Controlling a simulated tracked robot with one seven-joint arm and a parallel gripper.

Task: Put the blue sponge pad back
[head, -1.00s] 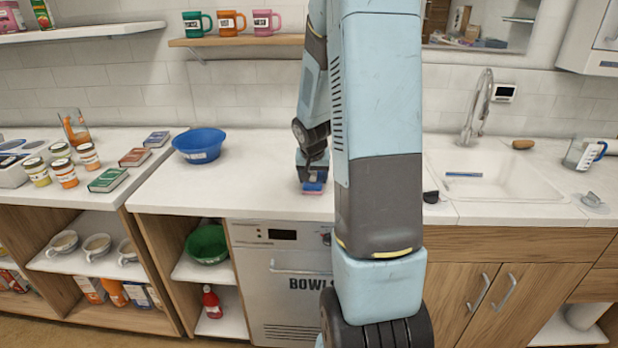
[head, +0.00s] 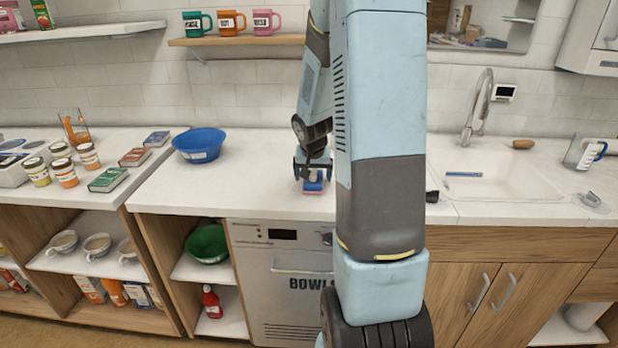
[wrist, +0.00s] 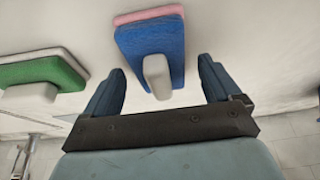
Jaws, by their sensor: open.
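The blue sponge pad (wrist: 150,48) lies on the white counter, with a pale grip block on its near face and a pink layer along its far edge. It also shows in the head view (head: 312,187), small and low under my gripper. My gripper (wrist: 161,80) is open, with one finger on each side of the pale block and a gap to both. In the head view my gripper (head: 312,172) hangs just over the pad. Whether the fingers touch the counter cannot be told.
A green pad with a white block (wrist: 45,75) lies left in the wrist view. A blue bowl (head: 199,146) stands left on the counter (head: 250,185). The sink (head: 500,180) is to the right. My arm hides part of the counter.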

